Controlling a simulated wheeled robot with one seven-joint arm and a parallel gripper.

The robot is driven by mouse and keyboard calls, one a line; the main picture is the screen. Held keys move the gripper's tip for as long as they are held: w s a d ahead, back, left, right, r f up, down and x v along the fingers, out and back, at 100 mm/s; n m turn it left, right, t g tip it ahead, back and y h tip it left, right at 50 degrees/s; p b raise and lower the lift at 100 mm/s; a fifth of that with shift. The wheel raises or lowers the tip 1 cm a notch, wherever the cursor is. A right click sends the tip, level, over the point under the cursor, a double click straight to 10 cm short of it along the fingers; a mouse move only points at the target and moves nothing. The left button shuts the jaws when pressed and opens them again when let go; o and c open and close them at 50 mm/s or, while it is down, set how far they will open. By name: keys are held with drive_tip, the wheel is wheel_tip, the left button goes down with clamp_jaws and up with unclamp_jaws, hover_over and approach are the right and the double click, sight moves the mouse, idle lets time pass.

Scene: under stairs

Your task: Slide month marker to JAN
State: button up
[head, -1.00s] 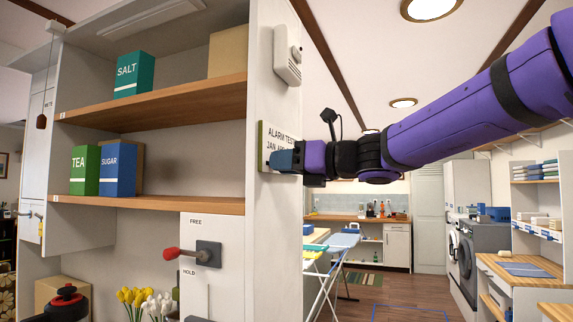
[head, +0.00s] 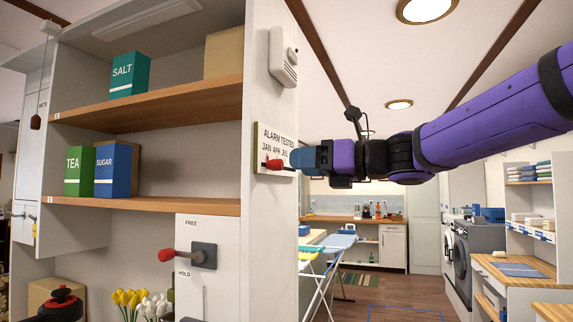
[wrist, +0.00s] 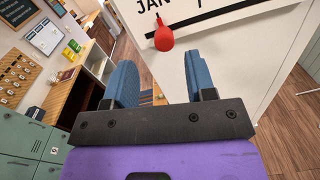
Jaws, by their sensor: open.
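The month marker is a red knob (head: 274,164) on the white alarm-test panel (head: 268,135) on the end wall of the shelf unit. In the head view it sits at the left end of a dark slot, below the JAN label. The wrist view shows the red knob (wrist: 164,38) just under the letters JAN, with the slot running right from it. My gripper (head: 294,159) is to the right of the knob in the head view. In the wrist view its blue fingers (wrist: 162,82) are apart and empty, with the knob beyond them, not between them.
A white alarm unit (head: 284,58) is fixed above the panel. A red-handled lever (head: 190,254) with FREE and HOLD labels is lower left. Shelves hold salt (head: 129,75), tea and sugar boxes. An ironing board (head: 330,250) stands behind, right of the wall.

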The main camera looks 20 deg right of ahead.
drive_tip(key=v, duration=0.5)
idle(0.4)
drive_tip(key=s+f+n+g+h, duration=0.25)
drive_tip(key=s+f+n, duration=0.25)
drive_tip(key=f+n, duration=0.25)
drive_tip(key=s+f+n+g+h, duration=0.2)
drive_tip(key=s+f+n+h, duration=0.2)
drive_tip(key=s+f+n, duration=0.4)
drive_tip(key=s+d+f+n+h, duration=0.3)
drive_tip(key=d+f+n+h, duration=0.1)
drive_tip(key=f+n, duration=0.1)
drive_tip(key=s+d+f+n+g+h, duration=0.1)
drive_tip(key=s+d+f+n+h, duration=0.1)
drive_tip(key=f+n, duration=0.4)
drive_tip(key=shift+s+d+n+h, duration=0.35)
drive_tip(key=shift+d+n+h, duration=0.1)
drive_tip(key=shift+d+h, duration=0.45)
